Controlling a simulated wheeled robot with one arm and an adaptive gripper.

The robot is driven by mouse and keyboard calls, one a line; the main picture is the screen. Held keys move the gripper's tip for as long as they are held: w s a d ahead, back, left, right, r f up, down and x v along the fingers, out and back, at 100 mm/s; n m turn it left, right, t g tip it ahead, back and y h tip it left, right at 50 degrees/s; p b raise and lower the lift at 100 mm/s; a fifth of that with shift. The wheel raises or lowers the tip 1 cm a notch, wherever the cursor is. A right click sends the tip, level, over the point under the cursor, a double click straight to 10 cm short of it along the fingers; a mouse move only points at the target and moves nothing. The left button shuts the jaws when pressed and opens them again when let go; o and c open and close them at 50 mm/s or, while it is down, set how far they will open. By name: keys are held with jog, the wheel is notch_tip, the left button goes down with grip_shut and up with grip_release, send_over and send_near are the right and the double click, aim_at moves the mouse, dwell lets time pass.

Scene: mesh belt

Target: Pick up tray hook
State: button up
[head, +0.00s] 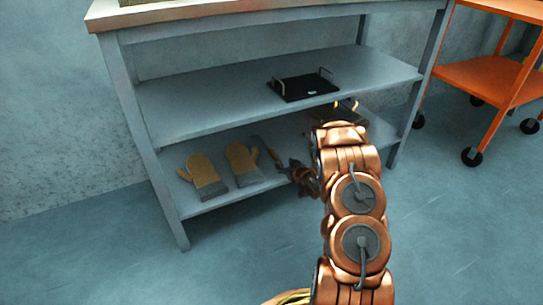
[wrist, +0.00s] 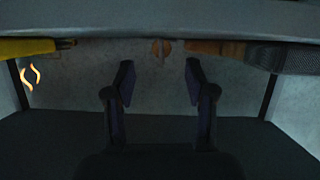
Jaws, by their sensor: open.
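A long, thin grey tool (head: 265,150), which looks like the tray hook, lies on the lower shelf right of the oven mitts. Its near end is hidden by my gripper (head: 299,177), which is at the shelf's front edge. In the wrist view my gripper (wrist: 158,82) is open, its two dark fingers apart with nothing between them. A small brown end (wrist: 160,48) shows in line with the gap between the fingers, beyond them; it may be the hook's handle, but I cannot tell for sure.
Two tan mitts (head: 203,175) lie left on the lower shelf (head: 225,200). A black tray (head: 303,88) with handles sits on the middle shelf (head: 200,105) above. Brass-coloured handles (head: 347,105) show behind my arm. An orange cart (head: 490,78) stands right. The floor in front is clear.

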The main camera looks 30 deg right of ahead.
aim_at(281, 162)
jog(key=b+x, duration=0.2)
jog(key=x, duration=0.1)
jog(key=shift+w+a+f, duration=0.1)
jog(key=shift+f, duration=0.05)
jog(key=shift+w, duration=0.5)
grip_shut()
